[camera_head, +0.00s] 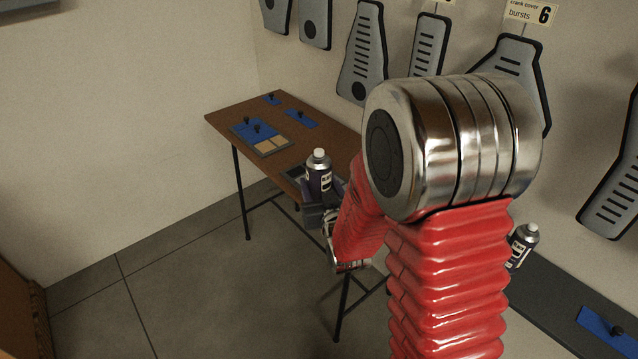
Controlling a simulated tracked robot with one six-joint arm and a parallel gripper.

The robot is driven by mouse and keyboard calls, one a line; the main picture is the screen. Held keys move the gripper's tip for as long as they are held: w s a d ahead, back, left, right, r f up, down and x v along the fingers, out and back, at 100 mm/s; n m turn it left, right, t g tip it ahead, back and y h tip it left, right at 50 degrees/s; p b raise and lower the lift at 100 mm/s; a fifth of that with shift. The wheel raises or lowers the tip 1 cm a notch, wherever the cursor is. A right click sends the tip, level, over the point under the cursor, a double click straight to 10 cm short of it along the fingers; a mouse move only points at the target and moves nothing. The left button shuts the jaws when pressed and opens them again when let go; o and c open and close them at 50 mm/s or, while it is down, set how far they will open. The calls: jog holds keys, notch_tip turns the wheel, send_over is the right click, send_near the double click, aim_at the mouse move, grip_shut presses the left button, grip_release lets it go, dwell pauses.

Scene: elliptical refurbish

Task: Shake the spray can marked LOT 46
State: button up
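A spray can (319,176) with a dark body, pale cap and light label stands upright at my gripper (319,207), near the front edge of the brown table. My gripper's dark fingers are around its lower part and appear shut on it; my red arm hides part of the grip. The label is too small to read. A second spray can (522,246), dark with a pale label and silvery top, is at the right behind my arm. Its lettering is also unreadable, so I cannot tell which can is LOT 46.
The brown table (222,116) carries a tray (286,150) with blue and tan pieces, and blue parts (301,118) with black knobs. Grey covers (362,60) hang on the wall. A dark surface (560,290) at right holds another blue part (607,331). Floor at left is clear.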

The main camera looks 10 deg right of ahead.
aim_at(321, 166)
notch_tip(321, 166, up, 8)
jog(key=shift+f, duration=0.2)
notch_tip(321, 166, down, 7)
jog(key=shift+f, duration=0.2)
jog(key=shift+r, duration=0.1)
dwell(0.6)
